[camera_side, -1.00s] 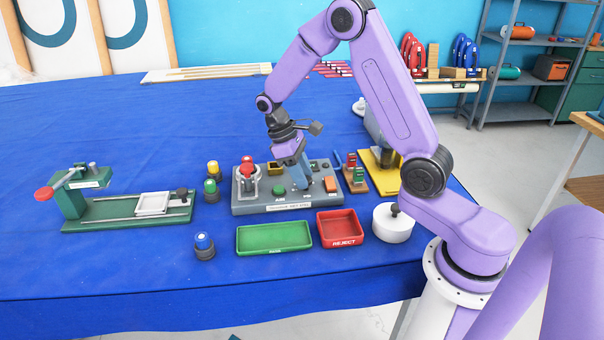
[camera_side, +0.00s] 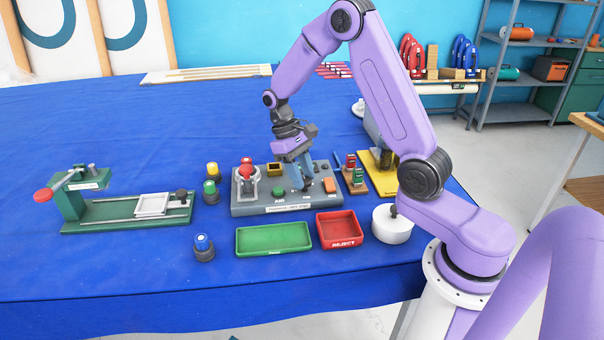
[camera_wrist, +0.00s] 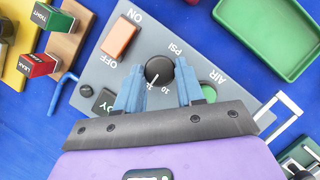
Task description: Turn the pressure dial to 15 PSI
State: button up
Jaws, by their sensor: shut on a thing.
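The pressure dial (camera_wrist: 159,70) is a round black knob with a white pointer mark, set in the grey panel (camera_side: 250,207). Other scale numbers are hidden or unreadable. My gripper (camera_wrist: 158,76) has its blue fingers on either side of the dial and is shut on it. In the side view my gripper (camera_side: 303,185) reaches down to the right half of the panel, and its fingers largely hide the dial.
The orange ON/OFF switch (camera_wrist: 119,38) and green AIR button (camera_wrist: 208,93) flank the dial closely. A caged red button (camera_side: 247,169) is on the panel's left. A green tray (camera_side: 273,238) and red REJECT tray (camera_side: 339,230) lie in front.

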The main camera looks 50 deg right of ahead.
jog(key=o, duration=1)
jog(key=v, duration=1.7)
jog(key=shift+w+r, duration=0.1)
jog(key=shift+r, duration=0.05)
